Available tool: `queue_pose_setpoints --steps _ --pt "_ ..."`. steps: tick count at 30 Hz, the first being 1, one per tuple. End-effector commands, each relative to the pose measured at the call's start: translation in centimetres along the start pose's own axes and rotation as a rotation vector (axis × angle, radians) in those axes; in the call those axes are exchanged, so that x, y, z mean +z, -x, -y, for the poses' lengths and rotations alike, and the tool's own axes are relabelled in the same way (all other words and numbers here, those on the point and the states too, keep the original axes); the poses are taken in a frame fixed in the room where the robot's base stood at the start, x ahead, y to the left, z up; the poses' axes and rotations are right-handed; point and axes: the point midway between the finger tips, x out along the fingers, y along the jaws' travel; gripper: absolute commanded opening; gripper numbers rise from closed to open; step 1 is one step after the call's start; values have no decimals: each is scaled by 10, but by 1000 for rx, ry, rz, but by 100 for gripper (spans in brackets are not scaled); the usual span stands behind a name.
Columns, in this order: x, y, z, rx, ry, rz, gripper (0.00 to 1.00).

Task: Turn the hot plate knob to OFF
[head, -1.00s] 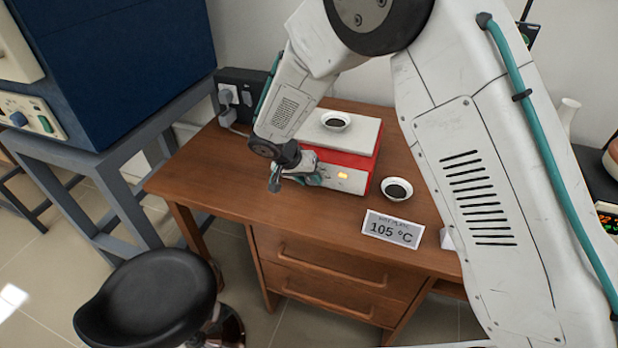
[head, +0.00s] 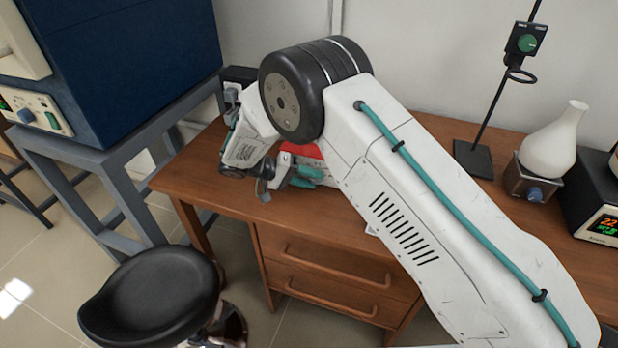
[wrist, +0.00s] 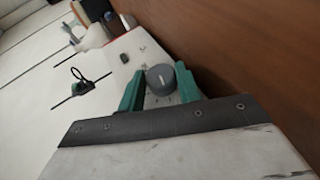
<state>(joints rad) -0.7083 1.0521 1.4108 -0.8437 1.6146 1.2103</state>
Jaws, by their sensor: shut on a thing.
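The hot plate (head: 307,151), a red and white box on the wooden desk, is mostly hidden behind my arm in the head view. Its pale front panel (wrist: 140,50) shows in the wrist view, with a small dark button (wrist: 124,58). The round grey knob (wrist: 161,79) has a pale line on its face. My gripper (wrist: 159,90) has one teal finger on each side of the knob and is shut on it. In the head view, my gripper (head: 302,177) is at the hot plate's front, and the knob is hidden.
The desk (head: 225,190) has bare room at its front left. A black stool (head: 150,295) stands before it. A blue furnace (head: 140,60) is at left. At right are a stand (head: 473,158), a white flask (head: 555,145) and a small unit with a blue knob (head: 535,194).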

Motion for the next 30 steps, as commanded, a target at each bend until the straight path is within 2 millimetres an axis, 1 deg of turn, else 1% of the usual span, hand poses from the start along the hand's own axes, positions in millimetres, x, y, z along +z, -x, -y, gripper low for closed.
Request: queue_pose_setpoints --steps 8,21,22,23,24,30 --pt "-1 1 1 56 23 -4 11" --pt "-1 1 1 64 25 -4 11" --pt "-1 1 1 64 25 -4 42" --pt "-1 1 1 64 26 -4 50" --pt "-1 1 1 64 26 -3 56" --pt "-1 -1 1 65 26 -1 56"
